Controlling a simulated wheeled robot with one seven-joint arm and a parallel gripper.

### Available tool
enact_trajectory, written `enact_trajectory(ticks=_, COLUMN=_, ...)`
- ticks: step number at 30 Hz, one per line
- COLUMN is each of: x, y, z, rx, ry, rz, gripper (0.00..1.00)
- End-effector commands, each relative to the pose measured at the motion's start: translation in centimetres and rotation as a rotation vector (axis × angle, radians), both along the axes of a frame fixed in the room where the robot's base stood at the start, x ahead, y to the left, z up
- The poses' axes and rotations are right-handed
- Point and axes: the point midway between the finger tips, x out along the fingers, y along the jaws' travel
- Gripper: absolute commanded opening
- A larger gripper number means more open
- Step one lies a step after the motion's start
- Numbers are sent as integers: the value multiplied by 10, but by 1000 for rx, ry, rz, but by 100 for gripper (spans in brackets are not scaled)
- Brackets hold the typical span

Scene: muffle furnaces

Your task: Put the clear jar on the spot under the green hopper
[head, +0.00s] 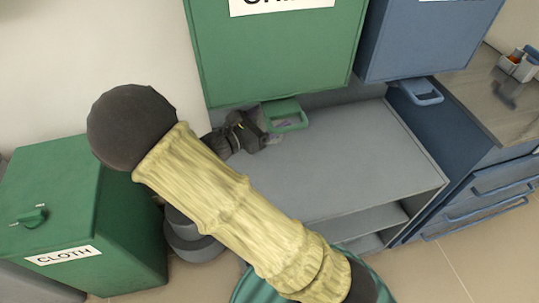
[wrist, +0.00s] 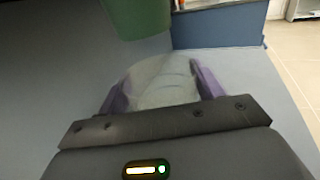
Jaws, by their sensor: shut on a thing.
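The clear jar (wrist: 162,90) is between the two purple fingers of my gripper (wrist: 160,84), which is shut on it in the wrist view. The green hopper (head: 275,60) hangs on the wall in the head view, with a green handle-like part (head: 287,116) at its lower edge. My gripper (head: 262,130) is just below the hopper's lower edge, over the grey bench top (head: 365,155). In the wrist view a green part (wrist: 137,15) is just beyond and above the jar. The spot under the hopper is hidden, and I cannot tell whether the jar touches the bench.
A blue hopper (head: 425,35) with a blue handle (head: 420,92) hangs to the right. A blue drawer cabinet (head: 485,180) with a small caddy (head: 520,65) on its top stands at the right. A green bin labelled CLOTH (head: 130,225) stands at the left. The bench's right part is clear.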

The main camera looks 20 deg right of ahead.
Motion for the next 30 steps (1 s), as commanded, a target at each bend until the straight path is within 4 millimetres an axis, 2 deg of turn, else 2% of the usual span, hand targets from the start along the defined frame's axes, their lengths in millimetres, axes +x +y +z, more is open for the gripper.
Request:
enact_trajectory(ticks=4, x=0, y=-1, z=-16, rx=-2, ry=1, rz=-1, gripper=44)
enact_trajectory(ticks=9, x=0, y=1, z=-48, rx=-3, ry=3, rz=3, gripper=44)
enact_trajectory(ticks=12, x=0, y=2, z=-60, rx=-3, ry=1, rz=5, gripper=44)
enact_trajectory(ticks=23, x=0, y=2, z=-64, rx=-1, ry=1, rz=5, gripper=44)
enact_trajectory(ticks=30, x=0, y=2, z=-95, rx=-2, ry=1, rz=3, gripper=44)
